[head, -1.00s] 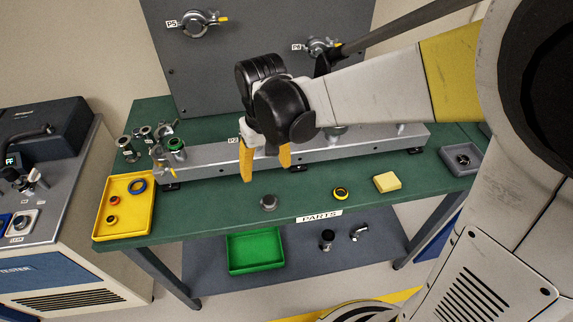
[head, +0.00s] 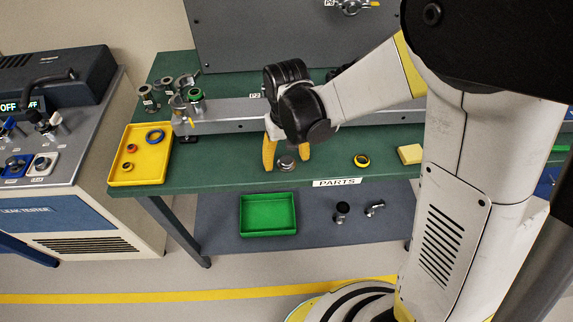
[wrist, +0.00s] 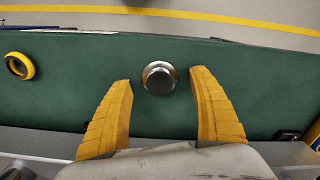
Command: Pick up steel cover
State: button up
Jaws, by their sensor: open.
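The steel cover (head: 286,163) is a small round grey metal piece lying on the green bench top near its front edge. It also shows in the wrist view (wrist: 158,78), ahead of my fingertips and roughly midway across the gap. My gripper (head: 286,158) has two yellow fingers pointing down at the cover in the head view. In the wrist view my gripper (wrist: 161,78) is open, with one finger to each side of the cover and nothing held. The exact height of the fingertips above the bench cannot be told.
A yellow tray (head: 139,176) with small rings stands at the left of the bench. A black-and-yellow ring (head: 361,160) and a yellow block (head: 410,154) lie to the right. A metal rail (head: 232,117) runs behind. A green bin (head: 268,213) is on the lower shelf.

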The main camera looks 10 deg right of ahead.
aim_at(287, 160)
jog(key=shift+s+f, duration=0.1)
jog(key=shift+f, duration=0.05)
grip_shut()
dwell(0.4)
jog(key=shift+r+p, duration=0.45)
jog(key=shift+r, duration=0.2)
notch_tip(287, 160, up, 3)
jog(key=shift+p, duration=0.75)
jog(key=s+d+r+p, duration=0.3)
jog(key=d+r, duration=0.3)
jog(key=d, duration=0.5)
jog(key=shift+s+r, duration=0.35)
jog(key=shift+s, duration=0.15)
